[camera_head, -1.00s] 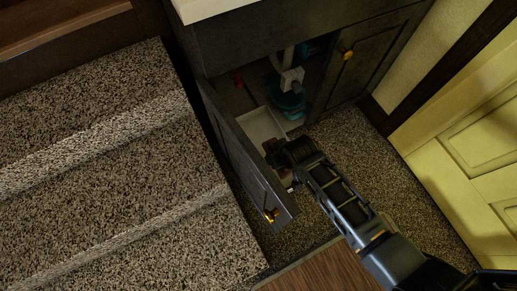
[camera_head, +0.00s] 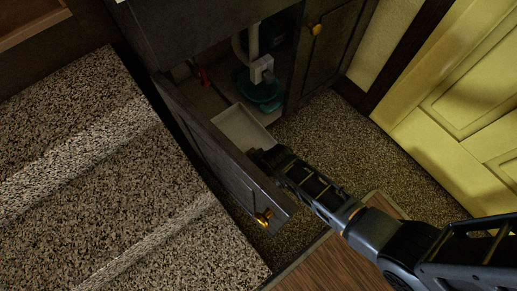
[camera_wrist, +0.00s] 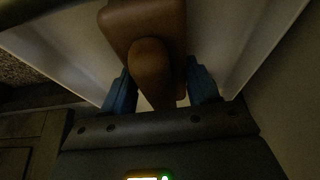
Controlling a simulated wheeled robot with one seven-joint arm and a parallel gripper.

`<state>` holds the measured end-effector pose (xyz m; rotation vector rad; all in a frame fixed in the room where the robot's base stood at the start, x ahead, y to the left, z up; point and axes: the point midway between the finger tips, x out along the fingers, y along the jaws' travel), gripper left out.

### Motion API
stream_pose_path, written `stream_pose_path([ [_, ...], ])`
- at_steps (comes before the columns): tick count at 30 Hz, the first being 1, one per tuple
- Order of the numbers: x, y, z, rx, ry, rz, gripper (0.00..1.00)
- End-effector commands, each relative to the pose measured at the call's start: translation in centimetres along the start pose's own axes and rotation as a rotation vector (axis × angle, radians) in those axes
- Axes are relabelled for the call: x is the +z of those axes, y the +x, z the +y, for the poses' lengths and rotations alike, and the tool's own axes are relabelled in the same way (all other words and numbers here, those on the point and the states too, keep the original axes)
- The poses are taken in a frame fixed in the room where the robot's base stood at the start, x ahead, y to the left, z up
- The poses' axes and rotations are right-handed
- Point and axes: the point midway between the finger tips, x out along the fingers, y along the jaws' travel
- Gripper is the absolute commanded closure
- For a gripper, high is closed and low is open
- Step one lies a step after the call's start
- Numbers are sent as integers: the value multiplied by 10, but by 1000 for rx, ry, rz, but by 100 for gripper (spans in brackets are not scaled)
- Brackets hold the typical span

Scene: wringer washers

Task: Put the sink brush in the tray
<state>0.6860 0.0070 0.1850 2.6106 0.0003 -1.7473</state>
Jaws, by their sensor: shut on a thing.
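The sink brush (camera_wrist: 148,55) is a brown wooden piece with a broad block and a rounded handle in the wrist view. My gripper (camera_wrist: 160,88) is shut on it, with a blue finger on each side of the handle. The white tray (camera_head: 236,124) sits at the open cabinet in the head view. Its pale walls (camera_wrist: 245,50) flank the brush in the wrist view. My gripper (camera_head: 262,156) is at the tray's near end in the head view, where the brush is mostly hidden. I cannot tell whether the brush touches the tray.
An open dark cabinet door (camera_head: 222,155) with a brass knob (camera_head: 263,217) stands close on the left of my gripper. Inside the cabinet are a pipe (camera_head: 262,69), a teal item (camera_head: 257,91) and a red item (camera_head: 203,76). Speckled stairs (camera_head: 90,190) lie left; a yellow door (camera_head: 465,80) right.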

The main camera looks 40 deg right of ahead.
Motion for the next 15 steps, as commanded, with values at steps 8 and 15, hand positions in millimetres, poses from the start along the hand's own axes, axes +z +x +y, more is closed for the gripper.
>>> stream_pose_path([
  [8, 0, 2, 0, 0, 0, 2, 82],
  [15, 0, 1, 0, 0, 0, 1, 21],
])
